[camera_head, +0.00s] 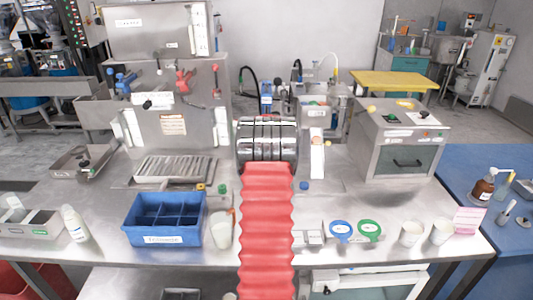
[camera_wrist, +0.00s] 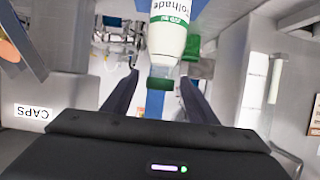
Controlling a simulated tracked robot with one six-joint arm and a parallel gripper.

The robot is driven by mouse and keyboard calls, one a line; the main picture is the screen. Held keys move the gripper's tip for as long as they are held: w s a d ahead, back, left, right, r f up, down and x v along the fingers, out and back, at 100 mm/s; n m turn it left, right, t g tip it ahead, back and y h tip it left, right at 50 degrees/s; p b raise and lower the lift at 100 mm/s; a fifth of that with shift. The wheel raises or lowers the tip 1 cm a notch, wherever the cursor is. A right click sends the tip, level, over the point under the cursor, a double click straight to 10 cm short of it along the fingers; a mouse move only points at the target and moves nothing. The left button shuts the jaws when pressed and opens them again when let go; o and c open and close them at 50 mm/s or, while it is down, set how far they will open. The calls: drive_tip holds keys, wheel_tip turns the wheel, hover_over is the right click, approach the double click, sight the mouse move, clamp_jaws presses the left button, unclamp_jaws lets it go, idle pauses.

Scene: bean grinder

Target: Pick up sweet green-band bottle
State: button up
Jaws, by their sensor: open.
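My gripper (camera_wrist: 158,82) is open and empty. Its two dark fingers point towards the bottle, whose visible end lies at or just beyond the gap between the tips; I cannot tell the distance. In the head view, a white bottle (camera_head: 74,224) stands at the left of the steel table; its band is too small to make out. My gripper does not show in the head view.
A blue divided bin (camera_head: 163,237) and a pale container (camera_head: 222,230) stand near the front edge. A grey tray (camera_head: 30,224) is at the far left. Blue and green rings (camera_head: 341,231) and white cups (camera_head: 411,233) lie right. A grey bin marked CAPS (camera_wrist: 60,98) shows in the wrist view.

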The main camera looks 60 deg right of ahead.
clamp_jaws()
idle(0.5)
drive_tip(key=shift+r, duration=0.1)
drive_tip(key=shift+r, duration=1.3)
drive_tip(key=shift+s+a+r, duration=0.15)
drive_tip(key=shift+a+r, duration=0.2)
drive_tip(key=shift+r, duration=0.05)
drive_tip(key=s+a, duration=0.4)
drive_tip(key=a, duration=0.3)
drive_tip(key=s+a, duration=0.4)
drive_tip(key=a, duration=0.4)
drive_tip(key=shift+a, duration=0.2)
